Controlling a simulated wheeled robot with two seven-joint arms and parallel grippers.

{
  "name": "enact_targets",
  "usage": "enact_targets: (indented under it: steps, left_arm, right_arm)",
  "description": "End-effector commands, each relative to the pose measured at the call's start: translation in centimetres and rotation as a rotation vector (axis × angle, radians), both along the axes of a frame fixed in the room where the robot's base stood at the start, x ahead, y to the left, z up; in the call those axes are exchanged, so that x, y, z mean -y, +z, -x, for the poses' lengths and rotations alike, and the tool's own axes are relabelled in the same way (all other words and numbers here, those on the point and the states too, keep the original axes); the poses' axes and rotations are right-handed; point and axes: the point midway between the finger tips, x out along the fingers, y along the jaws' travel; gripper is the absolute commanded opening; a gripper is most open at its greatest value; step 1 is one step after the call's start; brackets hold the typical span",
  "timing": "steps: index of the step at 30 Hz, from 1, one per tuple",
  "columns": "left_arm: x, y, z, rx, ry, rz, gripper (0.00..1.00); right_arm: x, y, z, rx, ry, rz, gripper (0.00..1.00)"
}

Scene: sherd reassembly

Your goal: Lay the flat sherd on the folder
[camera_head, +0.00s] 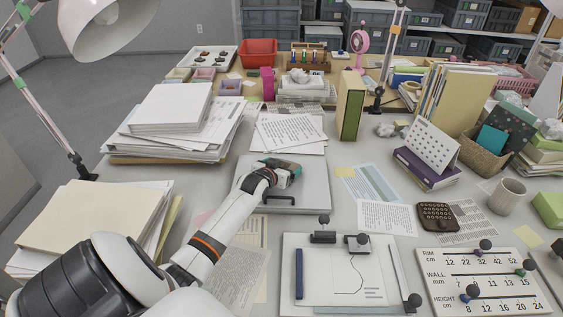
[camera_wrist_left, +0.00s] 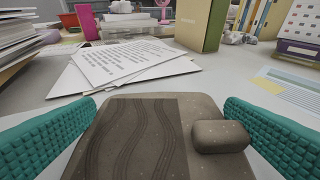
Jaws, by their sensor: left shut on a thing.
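My left gripper (camera_head: 284,172) reaches in over a pale grey flat case with a dark handle (camera_head: 306,200) near the middle of the table. Its teal fingers are shut on the flat sherd (camera_wrist_left: 135,135), a brown speckled plate with wavy grooves and a raised lug on its right side. In the head view the gripper mostly hides the sherd. A cream folder (camera_head: 95,212) lies on top of a paper stack at the left; I cannot tell for sure that it is the task's folder.
A tall paper stack (camera_head: 172,108) stands at the back left, and loose printed sheets (camera_head: 289,131) lie beyond the case. A green and cream book (camera_head: 351,105) stands upright behind. A drawing board (camera_head: 340,290) with black-knobbed tools lies in front. A lamp overhangs the left.

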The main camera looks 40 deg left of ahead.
Motion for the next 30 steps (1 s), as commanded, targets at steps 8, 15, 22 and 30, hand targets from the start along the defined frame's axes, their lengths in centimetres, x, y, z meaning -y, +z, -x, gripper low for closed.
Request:
enact_targets:
  steps: [8, 15, 22, 30]
  left_arm:
    - [0.0, -0.1, 0.0, 0.000, 0.000, 0.000, 1.00]
    - [0.5, 0.7, 1.5, -0.002, -0.001, 0.001, 1.00]
    - [1.8, 2.5, 5.4, -0.002, -0.001, 0.000, 1.00]
    - [3.1, 4.2, 9.4, -0.001, -0.001, 0.001, 1.00]
  right_arm:
    - [0.3, 0.0, 0.0, 0.001, -0.001, 0.004, 0.36]
    - [0.3, 0.4, 0.0, 0.000, -0.002, 0.004, 0.36]
    - [0.3, 0.9, 0.0, 0.000, -0.002, 0.003, 0.36]
    - [0.2, 1.1, 0.0, 0.000, -0.001, 0.003, 0.36]
